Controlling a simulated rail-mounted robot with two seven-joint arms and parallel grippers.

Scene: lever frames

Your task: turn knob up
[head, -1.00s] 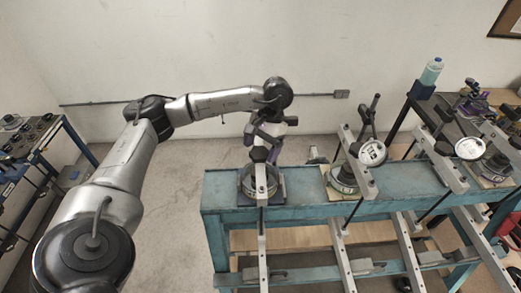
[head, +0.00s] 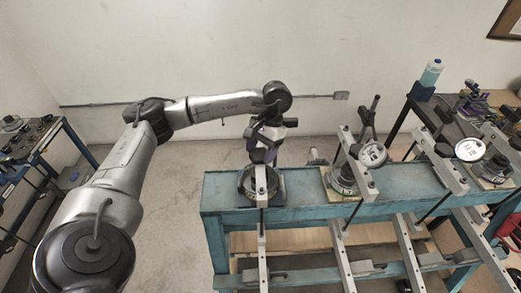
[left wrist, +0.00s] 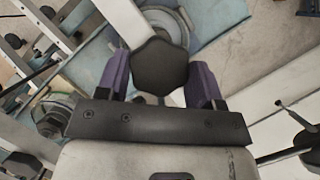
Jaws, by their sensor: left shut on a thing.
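A black lobed knob (left wrist: 160,68) sits between the purple fingers of my left gripper (left wrist: 160,82) in the left wrist view. The fingers are shut on it from both sides. In the head view my left gripper (head: 265,150) is over the left end of the blue bench, with the knob (head: 259,155) at its fingers. Below the knob is a round dial unit (head: 260,183) with a pale bar running toward me. The gripper and knob partly hide the top of this unit. My right gripper is not in view.
The blue bench (head: 310,204) carries more lever units (head: 345,175) to the right. A dark table (head: 470,130) with a bottle (head: 431,72) stands at the right. Another table (head: 30,150) stands far left. The floor left of the bench is clear.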

